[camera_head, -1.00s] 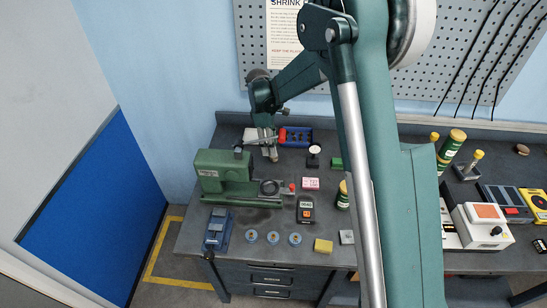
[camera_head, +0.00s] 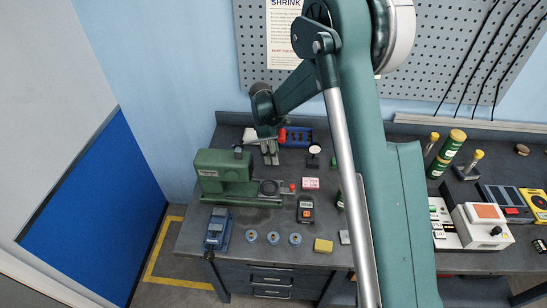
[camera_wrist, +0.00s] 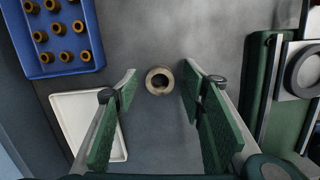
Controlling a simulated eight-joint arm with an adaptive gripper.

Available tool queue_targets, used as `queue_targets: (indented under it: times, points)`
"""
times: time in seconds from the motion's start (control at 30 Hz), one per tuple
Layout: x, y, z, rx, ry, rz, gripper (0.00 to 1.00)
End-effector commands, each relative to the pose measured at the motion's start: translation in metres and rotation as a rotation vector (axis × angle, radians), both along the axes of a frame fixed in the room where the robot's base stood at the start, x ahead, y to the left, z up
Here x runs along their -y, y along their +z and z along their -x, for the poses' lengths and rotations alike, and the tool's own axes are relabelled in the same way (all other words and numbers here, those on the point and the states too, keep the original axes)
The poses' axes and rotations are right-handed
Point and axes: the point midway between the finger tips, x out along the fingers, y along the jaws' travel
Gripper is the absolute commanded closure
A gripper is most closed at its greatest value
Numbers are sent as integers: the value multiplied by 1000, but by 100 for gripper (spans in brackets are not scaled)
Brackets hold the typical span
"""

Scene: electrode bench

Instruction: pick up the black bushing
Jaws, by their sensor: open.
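A small round bushing (camera_wrist: 159,80) stands on the grey bench top in the wrist view. My gripper (camera_wrist: 160,72) is open and empty. Its green-padded fingers lie left and right of the bushing in that view, and neither visibly touches it. How far the fingertips are above the bench I cannot tell. In the head view my gripper (camera_head: 270,158) points down behind the green machine and hides the bushing.
A blue tray (camera_wrist: 72,70) holds several brown bushings at upper left in the wrist view. An empty white tray (camera_wrist: 95,140) lies below it. The green machine (camera_head: 226,172) stands in front of my gripper in the head view. A small dial stand (camera_head: 314,150) is to the right.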

Motion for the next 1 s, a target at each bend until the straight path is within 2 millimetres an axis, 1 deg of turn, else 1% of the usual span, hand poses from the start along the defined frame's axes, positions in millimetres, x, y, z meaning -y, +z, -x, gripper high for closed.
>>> queue_targets:
  times: [0.13,0.17,0.4,0.77,0.87,1.0]
  points:
    - [0,0,0,0,0,0,59]
    - [0,0,0,0,0,0,60]
    - [0,0,0,0,0,0,91]
    - [0,2,0,0,0,0,92]
    - [0,6,0,0,0,0,92]
    - [0,18,0,0,0,0,92]
